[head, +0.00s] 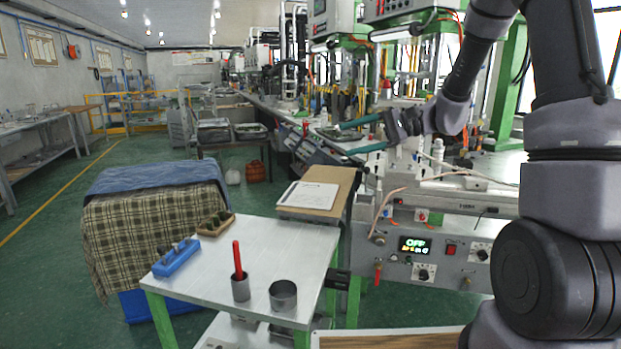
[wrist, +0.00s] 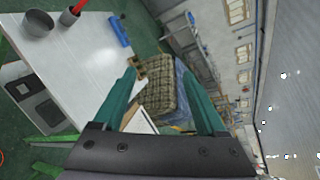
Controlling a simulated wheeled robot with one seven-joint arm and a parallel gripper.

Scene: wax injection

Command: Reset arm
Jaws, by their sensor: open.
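My gripper (head: 362,134) is held high in the head view, above and behind the white table, near the wax injection machine. Its two teal fingers are spread apart with nothing between them, and they also show in the wrist view (wrist: 165,92). My arm comes in from the right side of the head view. The wax machine (head: 433,245) stands below my gripper, with a lit display reading OFF and several knobs. The gripper is apart from the table and the things on it.
The white table (head: 262,256) holds a metal cup with a red stick (head: 240,283), an empty metal cup (head: 283,296), a blue holder (head: 176,257) and a brown tray (head: 215,223). A clipboard (head: 308,195) lies behind. A cloth-covered stack (head: 150,225) stands left. Green floor is free further left.

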